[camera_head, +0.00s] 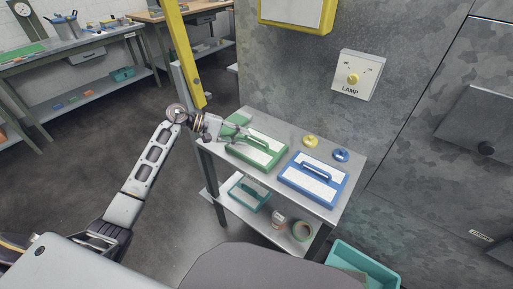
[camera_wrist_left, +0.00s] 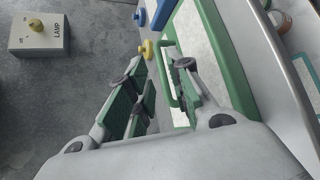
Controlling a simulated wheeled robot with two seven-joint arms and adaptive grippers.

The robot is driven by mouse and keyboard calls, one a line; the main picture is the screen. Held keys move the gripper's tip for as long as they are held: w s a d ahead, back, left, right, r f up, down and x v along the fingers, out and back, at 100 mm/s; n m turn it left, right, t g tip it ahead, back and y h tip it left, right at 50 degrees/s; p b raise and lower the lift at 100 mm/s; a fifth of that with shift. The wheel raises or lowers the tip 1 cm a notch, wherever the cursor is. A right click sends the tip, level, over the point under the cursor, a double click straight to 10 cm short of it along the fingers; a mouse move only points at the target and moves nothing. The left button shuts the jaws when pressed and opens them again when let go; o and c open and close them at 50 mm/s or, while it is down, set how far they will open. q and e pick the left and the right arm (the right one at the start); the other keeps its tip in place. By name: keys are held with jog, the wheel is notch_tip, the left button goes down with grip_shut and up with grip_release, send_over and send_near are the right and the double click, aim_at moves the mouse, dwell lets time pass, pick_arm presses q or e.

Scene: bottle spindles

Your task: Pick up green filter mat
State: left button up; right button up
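The green filter mat (camera_head: 268,153) is a flat white panel in a green frame with a raised green handle. It lies on the left part of the grey shelf unit's top. My left gripper (camera_head: 241,131) is over its left side, at the near end of the handle. In the left wrist view, the fingers of my left gripper (camera_wrist_left: 160,88) stand apart, and the green handle (camera_wrist_left: 163,78) shows between them, nearer the right finger. Whether a finger touches it I cannot tell. The green frame (camera_wrist_left: 222,50) runs past the right finger. My right gripper is not in view.
A blue-framed mat (camera_head: 313,178) lies to the right on the shelf top (camera_head: 341,203). A yellow knob (camera_head: 310,141) and a blue knob (camera_head: 341,155) sit behind. A yellow post (camera_head: 184,55) stands beside my left arm. A lamp box (camera_head: 355,73) is on the wall.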

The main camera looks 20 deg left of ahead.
pick_arm(q)
jog(key=shift+w+d+f, duration=0.15)
jog(key=shift+d, duration=0.25)
jog(key=shift+d, duration=0.15)
